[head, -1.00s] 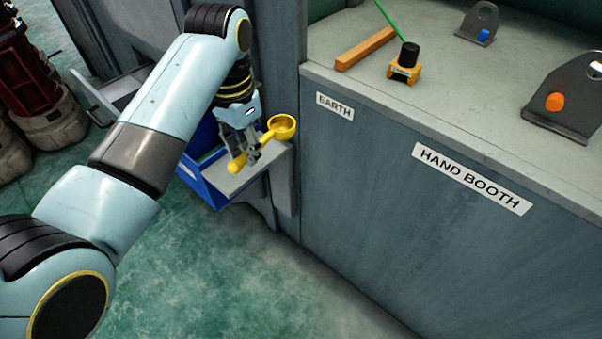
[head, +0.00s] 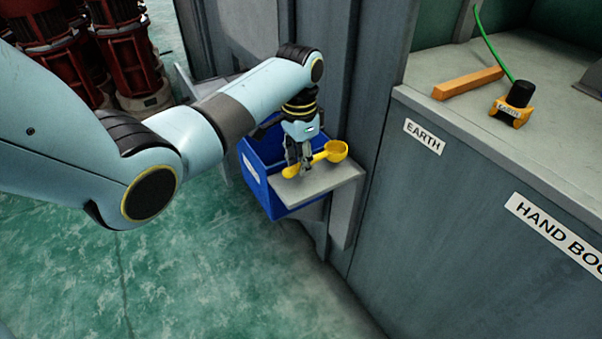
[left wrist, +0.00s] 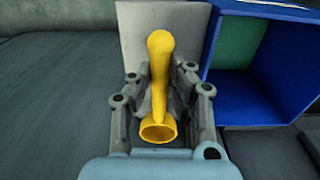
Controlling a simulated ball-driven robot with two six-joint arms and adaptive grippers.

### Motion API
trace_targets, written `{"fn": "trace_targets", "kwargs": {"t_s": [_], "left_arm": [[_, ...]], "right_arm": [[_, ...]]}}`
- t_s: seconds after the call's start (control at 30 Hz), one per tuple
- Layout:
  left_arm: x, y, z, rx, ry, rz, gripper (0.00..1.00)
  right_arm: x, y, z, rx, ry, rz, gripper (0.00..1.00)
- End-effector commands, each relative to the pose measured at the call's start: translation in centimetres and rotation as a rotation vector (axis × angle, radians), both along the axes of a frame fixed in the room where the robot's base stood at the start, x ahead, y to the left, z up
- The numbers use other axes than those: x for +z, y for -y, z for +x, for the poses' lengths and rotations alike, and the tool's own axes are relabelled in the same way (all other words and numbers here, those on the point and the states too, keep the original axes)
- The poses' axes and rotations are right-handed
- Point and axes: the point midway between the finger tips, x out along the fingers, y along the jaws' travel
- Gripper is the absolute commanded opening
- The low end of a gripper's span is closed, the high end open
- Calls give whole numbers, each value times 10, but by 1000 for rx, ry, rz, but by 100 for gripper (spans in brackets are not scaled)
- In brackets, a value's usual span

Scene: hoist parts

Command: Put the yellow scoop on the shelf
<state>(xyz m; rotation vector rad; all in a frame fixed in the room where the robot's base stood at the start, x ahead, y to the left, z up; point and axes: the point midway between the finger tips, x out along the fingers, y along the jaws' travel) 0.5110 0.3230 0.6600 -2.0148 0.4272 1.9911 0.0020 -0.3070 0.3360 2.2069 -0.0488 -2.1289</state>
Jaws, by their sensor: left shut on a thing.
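The yellow scoop (head: 335,151) is held by its handle in my left gripper (head: 304,171), which points down and is shut on it. Its round bowl is to the right and its handle end to the left. The scoop is over the small grey shelf (head: 335,186) on the wall; I cannot tell if it touches it. In the left wrist view the scoop (left wrist: 160,55) lies between the two fingers (left wrist: 160,88), bowl nearest the camera, with the pale shelf (left wrist: 133,32) beyond. My right gripper is not in view.
A blue bin (head: 259,182) sits directly beside the shelf, on its left. A grey bench (head: 455,115) stands to the right, with an orange bar (head: 467,83) and a black and orange clamp-like part (head: 513,104). Red machinery (head: 125,55) stands at the back left. The green floor in front is clear.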

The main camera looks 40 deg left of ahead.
Motion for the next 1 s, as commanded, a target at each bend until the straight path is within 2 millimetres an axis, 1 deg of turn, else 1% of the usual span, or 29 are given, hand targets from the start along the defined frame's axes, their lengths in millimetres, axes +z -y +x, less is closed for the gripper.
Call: {"fn": "trace_targets", "kwargs": {"t_s": [0.03, 0.13, 0.37, 0.5, 0.53, 0.7, 0.93, 1.0], "left_arm": [[-14, 0, -1, 0, -4, -1, 0], [-27, 0, -1, 0, -3, 0, 0], [-25, 0, -1, 0, -1, 0, 0], [-29, 0, -1, 0, -1, 0, 0], [-29, 0, -1, 0, -1, 0, 17], [-28, 0, -1, 0, -1, 0, 38], [-28, 0, -1, 0, -1, 0, 38], [-25, 0, -1, 0, -1, 1, 38]], "right_arm": [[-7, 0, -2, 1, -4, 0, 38], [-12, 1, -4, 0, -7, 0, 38], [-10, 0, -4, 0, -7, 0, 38], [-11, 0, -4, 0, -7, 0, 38], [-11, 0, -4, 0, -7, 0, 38], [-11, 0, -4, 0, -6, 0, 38], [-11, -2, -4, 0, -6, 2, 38], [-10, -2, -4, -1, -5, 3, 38]]}}
